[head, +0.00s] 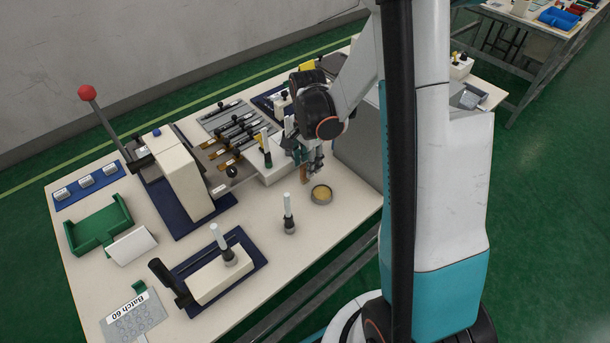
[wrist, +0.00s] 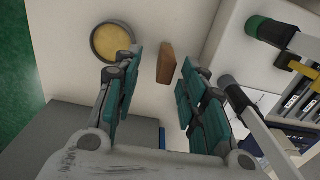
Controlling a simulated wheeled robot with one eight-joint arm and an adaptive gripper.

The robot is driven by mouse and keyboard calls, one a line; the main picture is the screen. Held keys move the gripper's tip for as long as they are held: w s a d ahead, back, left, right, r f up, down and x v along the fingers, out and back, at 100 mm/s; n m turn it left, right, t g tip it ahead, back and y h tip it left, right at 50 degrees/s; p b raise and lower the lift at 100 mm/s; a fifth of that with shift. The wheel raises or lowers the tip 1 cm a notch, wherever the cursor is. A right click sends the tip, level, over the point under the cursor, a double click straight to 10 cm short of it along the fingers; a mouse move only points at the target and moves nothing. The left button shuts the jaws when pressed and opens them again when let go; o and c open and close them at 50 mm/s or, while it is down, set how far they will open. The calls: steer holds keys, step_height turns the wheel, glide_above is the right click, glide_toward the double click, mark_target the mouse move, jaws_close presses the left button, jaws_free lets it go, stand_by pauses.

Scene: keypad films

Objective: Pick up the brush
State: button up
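A small brown wooden-looking piece (wrist: 166,62), which looks like the brush, lies ahead between my fingers in the wrist view. It shows as a narrow brown shape (head: 304,175) below my gripper in the head view. My gripper (wrist: 161,72) is open, with teal pads on both sides of the piece and a visible gap to each. In the head view my gripper (head: 311,160) points down over the table's right part and partly covers the piece. I cannot tell how far above the table the fingertips are.
A round tin with yellowish contents (head: 321,194) stands close by, left of the fingers in the wrist view (wrist: 110,42). A white-topped black tool (head: 288,212) stands upright nearby. A cream block fixture (head: 270,170) is left of my gripper.

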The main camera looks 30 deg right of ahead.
mark_target(305, 172)
steer(key=shift+w+a+f+b, duration=0.15)
steer(key=shift+f+b, duration=0.5)
steer(key=shift+f, duration=0.7)
steer(key=shift+w+f+b, duration=0.15)
steer(key=shift+f+b, duration=0.45)
steer(key=shift+f, duration=0.7)
jaws_close()
